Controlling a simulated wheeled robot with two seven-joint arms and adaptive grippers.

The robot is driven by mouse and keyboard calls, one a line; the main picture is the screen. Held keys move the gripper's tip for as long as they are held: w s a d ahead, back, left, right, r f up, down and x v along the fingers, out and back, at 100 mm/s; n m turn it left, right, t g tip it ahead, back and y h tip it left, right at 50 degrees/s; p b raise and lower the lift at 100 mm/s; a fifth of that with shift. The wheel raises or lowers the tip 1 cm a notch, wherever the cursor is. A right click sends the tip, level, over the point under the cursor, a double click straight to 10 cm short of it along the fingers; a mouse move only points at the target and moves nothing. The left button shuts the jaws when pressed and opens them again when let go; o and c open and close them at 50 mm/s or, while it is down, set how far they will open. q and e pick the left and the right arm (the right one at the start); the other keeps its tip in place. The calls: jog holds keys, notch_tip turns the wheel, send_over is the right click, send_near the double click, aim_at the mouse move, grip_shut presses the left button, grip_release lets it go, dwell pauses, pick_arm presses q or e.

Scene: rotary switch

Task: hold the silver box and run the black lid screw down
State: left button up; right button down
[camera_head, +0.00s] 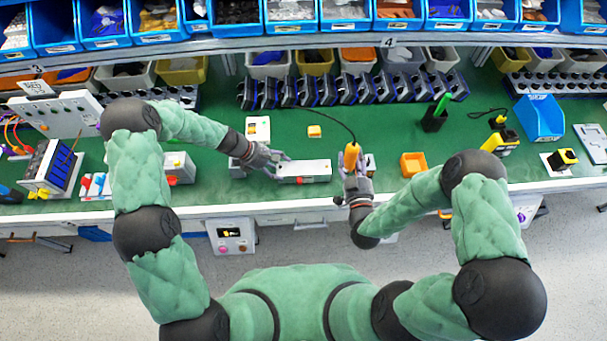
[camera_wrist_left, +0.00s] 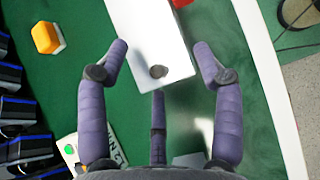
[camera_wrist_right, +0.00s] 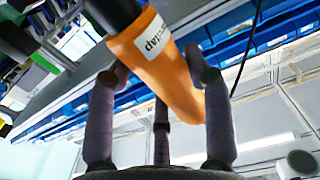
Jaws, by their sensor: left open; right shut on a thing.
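The silver box (camera_head: 304,171) lies on the green bench near its front edge. It also shows in the left wrist view (camera_wrist_left: 150,30), with a small dark round screw (camera_wrist_left: 158,71) on its top near the close end. My left gripper (camera_head: 279,165) is at the box's left end. Its open fingers (camera_wrist_left: 161,52) stand on either side of that end, and I cannot tell whether they touch it. My right gripper (camera_head: 356,180) is shut on an orange electric screwdriver (camera_head: 351,157), right of the box. The screwdriver (camera_wrist_right: 165,65) fills the right wrist view; its bit is not visible.
A black cable runs back from the screwdriver. Racks and blue bins line the back.

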aim_at(281, 170)
pick_arm(q)
jog(key=shift+b+x, duration=0.45)
jog(key=shift+x, duration=0.65)
jog(key=shift+s+d+f, duration=0.2)
jog(key=shift+d+f, duration=0.05)
jog(key=shift+f, duration=0.2)
jog(key=shift+o, duration=0.2)
jog(key=shift+s+f, duration=0.1)
jog(key=c, duration=0.4)
jog(key=shift+s, duration=0.15)
jog(key=shift+c, duration=0.6)
jog(key=shift+o, duration=0.5)
jog(key=shift+f, duration=0.1)
jog(key=o, duration=1)
jog(key=shift+o, duration=0.3)
jog(key=shift+w, duration=0.2)
